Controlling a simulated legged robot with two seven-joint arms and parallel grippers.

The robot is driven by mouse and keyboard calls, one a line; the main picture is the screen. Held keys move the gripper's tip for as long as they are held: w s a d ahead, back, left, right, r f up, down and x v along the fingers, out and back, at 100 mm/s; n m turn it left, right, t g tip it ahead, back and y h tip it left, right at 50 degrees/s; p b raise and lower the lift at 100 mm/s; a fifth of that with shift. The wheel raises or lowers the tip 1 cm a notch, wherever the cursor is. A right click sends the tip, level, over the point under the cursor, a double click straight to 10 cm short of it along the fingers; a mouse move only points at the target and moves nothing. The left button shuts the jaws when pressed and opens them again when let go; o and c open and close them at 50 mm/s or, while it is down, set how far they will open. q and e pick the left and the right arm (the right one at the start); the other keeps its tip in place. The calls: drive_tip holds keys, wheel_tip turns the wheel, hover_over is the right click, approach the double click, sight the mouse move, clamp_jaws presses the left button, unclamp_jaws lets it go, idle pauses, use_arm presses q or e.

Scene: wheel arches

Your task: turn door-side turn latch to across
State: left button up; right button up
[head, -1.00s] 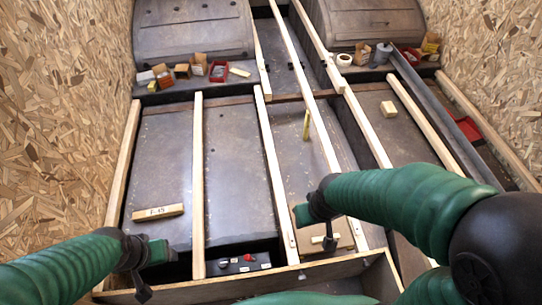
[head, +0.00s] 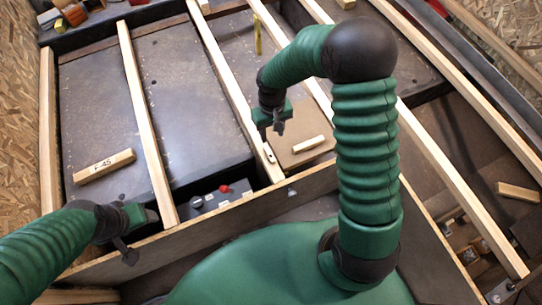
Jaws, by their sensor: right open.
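A pale wooden bar (head: 308,144), which looks like the turn latch, lies on a brown panel (head: 300,158) between two slats, near the front cross board. It is slanted in the picture, with its right end higher. My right gripper (head: 271,126) is open, pointing down, to the left of the bar and apart from it. A small dark fitting (head: 269,153) sits on the slat below this gripper. My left gripper (head: 138,232) is at the front cross board, left of the switch box; its jaws are not clear.
Long wooden slats (head: 148,120) run over the dark floor. A labelled block (head: 104,166) lies at left. A switch box (head: 222,197) with a red knob sits behind the front board (head: 215,228). A yellow piece (head: 257,35) stands farther back. A loose block (head: 517,191) lies at right.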

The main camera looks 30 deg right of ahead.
sight(270, 155)
drive_tip(key=f+b, duration=0.1)
drive_tip(key=f, duration=0.3)
drive_tip(key=f+b, duration=0.2)
drive_tip(key=f, duration=0.2)
drive_tip(key=f+b, duration=0.2)
drive_tip(key=f, duration=0.2)
drive_tip(key=shift+a+f, duration=0.35)
drive_tip(key=shift+f, duration=0.05)
drive_tip(key=shift+d+f, duration=0.15)
drive_tip(key=shift+f, duration=0.4)
drive_tip(key=shift+r, duration=0.1)
clamp_jaws()
